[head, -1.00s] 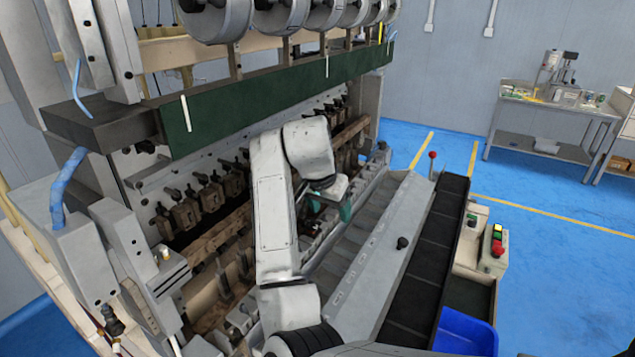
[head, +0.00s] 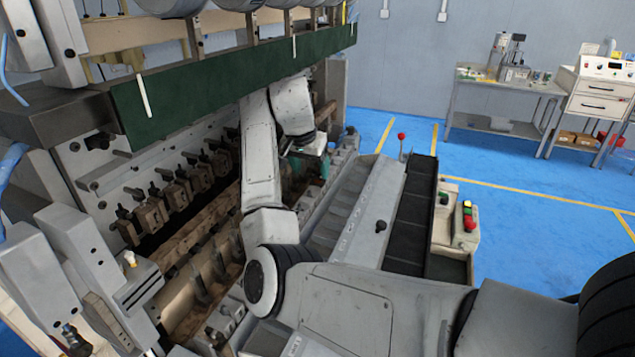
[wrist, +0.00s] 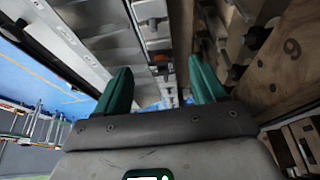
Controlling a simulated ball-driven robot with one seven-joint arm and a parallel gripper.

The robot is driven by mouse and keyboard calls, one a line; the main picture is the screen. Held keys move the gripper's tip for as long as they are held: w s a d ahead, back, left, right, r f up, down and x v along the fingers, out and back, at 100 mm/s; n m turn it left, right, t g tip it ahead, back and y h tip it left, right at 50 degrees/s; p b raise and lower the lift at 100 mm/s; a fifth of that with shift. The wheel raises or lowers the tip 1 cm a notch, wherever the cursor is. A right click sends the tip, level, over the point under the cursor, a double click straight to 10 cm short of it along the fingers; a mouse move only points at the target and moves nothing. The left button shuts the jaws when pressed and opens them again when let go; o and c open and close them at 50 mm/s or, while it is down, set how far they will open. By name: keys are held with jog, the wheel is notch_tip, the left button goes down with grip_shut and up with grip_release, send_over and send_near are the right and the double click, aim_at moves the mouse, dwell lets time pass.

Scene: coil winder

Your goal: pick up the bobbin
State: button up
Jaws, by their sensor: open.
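My gripper (wrist: 160,82) shows its two green fingers spread apart in the wrist view, with nothing gripped between them. In the head view, my gripper (head: 322,168) is low inside the coil winder, partly hidden by my arm. I cannot make out the bobbin for certain in either view. The coil winder (head: 215,88) fills the left and middle of the head view, with a green beam above a row of small clamps. In the wrist view, a row of metal fixtures (wrist: 155,35) lies beyond the fingers.
The green beam runs close above my arm. A grey sloped panel and a black tray (head: 412,215) lie to its right. A control box (head: 462,216) with coloured buttons stands beyond. A workbench (head: 505,85) and a drawer cabinet (head: 597,95) stand at the back right; blue floor between is clear.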

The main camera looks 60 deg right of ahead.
aim_at(316, 178)
jog(key=shift+d, duration=0.45)
jog(key=b+x, duration=0.5)
jog(key=c, duration=1.1)
jog(key=shift+r, duration=0.1)
notch_tip(316, 178, up, 4)
jog(key=p, duration=0.4)
jog(key=shift+s+d+f+p, duration=0.1)
jog(key=shift+s+d+p, duration=0.15)
jog(key=shift+s+p, duration=1.9)
jog(key=shift+s+d+f+p, duration=0.2)
jog(key=shift+s+p, duration=0.3)
jog(key=shift+s, duration=3.35)
jog(key=shift+s+d+f+p, duration=0.1)
jog(key=shift+s+d+p, duration=0.15)
jog(key=shift+s+p, duration=1.9)
